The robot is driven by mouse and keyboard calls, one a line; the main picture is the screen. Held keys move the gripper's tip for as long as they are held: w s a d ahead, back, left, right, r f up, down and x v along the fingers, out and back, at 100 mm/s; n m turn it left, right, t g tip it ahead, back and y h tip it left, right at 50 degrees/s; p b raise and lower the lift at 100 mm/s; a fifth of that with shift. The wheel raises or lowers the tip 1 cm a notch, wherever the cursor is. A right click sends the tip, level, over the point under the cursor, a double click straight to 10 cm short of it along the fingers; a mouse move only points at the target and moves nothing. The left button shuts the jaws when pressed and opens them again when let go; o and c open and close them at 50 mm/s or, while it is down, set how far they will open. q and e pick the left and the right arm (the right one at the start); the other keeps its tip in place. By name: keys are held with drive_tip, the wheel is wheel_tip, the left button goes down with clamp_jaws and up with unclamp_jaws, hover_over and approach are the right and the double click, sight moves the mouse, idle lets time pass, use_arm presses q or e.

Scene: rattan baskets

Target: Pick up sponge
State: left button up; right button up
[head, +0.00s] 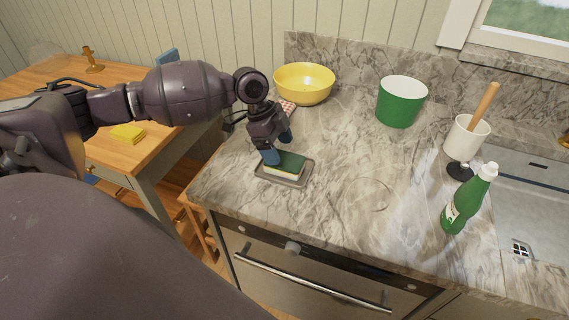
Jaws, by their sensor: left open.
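A sponge (288,166) with a dark green top and a pale lower layer lies on a small grey tray (293,182) near the left front corner of the marble counter. My left gripper (278,148) is open just above the sponge, pointing down. One blue fingertip is at the sponge's left end, the other is behind it. I cannot tell whether the fingertips touch the sponge. My right gripper is not in view.
On the counter (320,205) stand a yellow bowl (304,84), a green pot (401,103), a white holder (466,138) and a green bottle (467,203). The sink (535,205) is at right. A wooden table (160,155) with a yellow cloth (128,133) is at left.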

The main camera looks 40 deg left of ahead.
sight(283, 159)
use_arm(q)
drive_tip(key=x, duration=0.4)
drive_tip(key=shift+w+f, duration=0.1)
drive_tip(key=shift+f, duration=0.2)
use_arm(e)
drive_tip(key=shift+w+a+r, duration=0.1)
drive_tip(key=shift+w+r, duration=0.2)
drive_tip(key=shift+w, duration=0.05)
use_arm(q)
drive_tip(key=shift+a, duration=0.1)
drive_tip(key=shift+f, duration=0.1)
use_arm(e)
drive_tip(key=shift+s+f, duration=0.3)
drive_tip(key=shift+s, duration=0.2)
